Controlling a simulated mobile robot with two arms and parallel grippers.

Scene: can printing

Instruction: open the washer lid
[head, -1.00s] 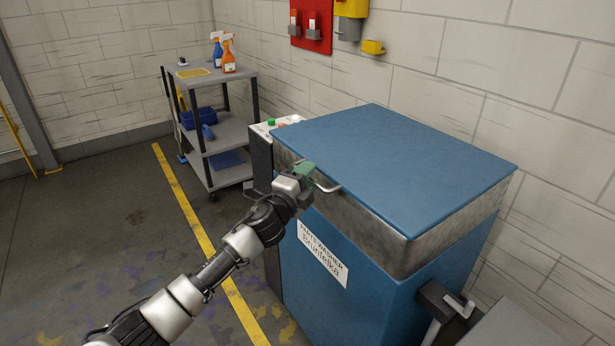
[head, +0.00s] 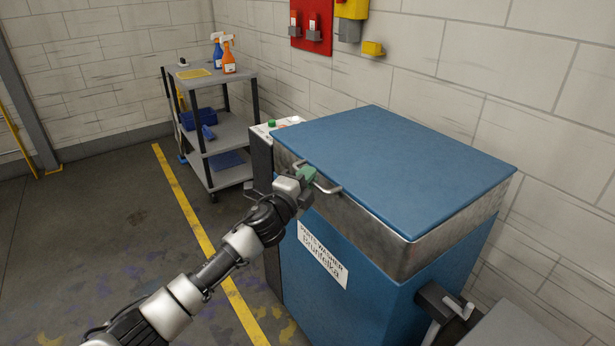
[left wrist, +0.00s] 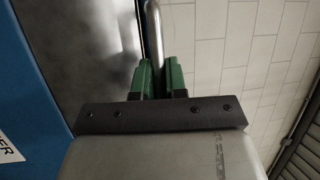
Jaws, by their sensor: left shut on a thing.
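The blue parts washer stands in the middle right of the head view, with a label (head: 323,263) on its front. Its blue lid (head: 405,165) lies flat and closed on top, above a bare metal band (head: 370,220). A metal bar handle (head: 328,189) sticks out at the front left of that band. My left gripper (head: 306,174) is shut on this handle. In the left wrist view its green fingers (left wrist: 160,80) stand on both sides of the bar (left wrist: 154,35). My right gripper is in neither view.
A grey cart (head: 215,130) with spray bottles (head: 228,60) and blue items stands at the back left. A small panel with buttons (head: 272,124) sits left of the lid. A dark bracket with a metal lever (head: 462,308) is at lower right. A wall stands behind the washer.

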